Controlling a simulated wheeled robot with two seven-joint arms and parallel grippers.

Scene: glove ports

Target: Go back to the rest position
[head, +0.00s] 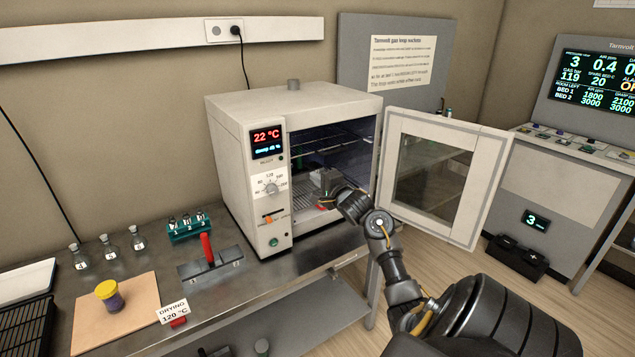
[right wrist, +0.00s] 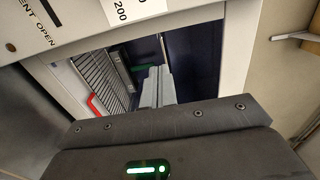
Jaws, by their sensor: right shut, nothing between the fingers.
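My right arm reaches in from the lower right of the head view. My right gripper (head: 325,184) is in the open doorway of the white oven (head: 235,130), above its wire rack. In the right wrist view its fingers (right wrist: 155,86) are together with nothing between them, pointing into the dark chamber. The oven door (head: 447,175) stands swung open to the right, close beside my right arm. A red item (right wrist: 94,105) lies at the rack's edge, below and left of the fingers. My left gripper is not in view.
A console (head: 570,180) stands at the right. Open floor shows between them.

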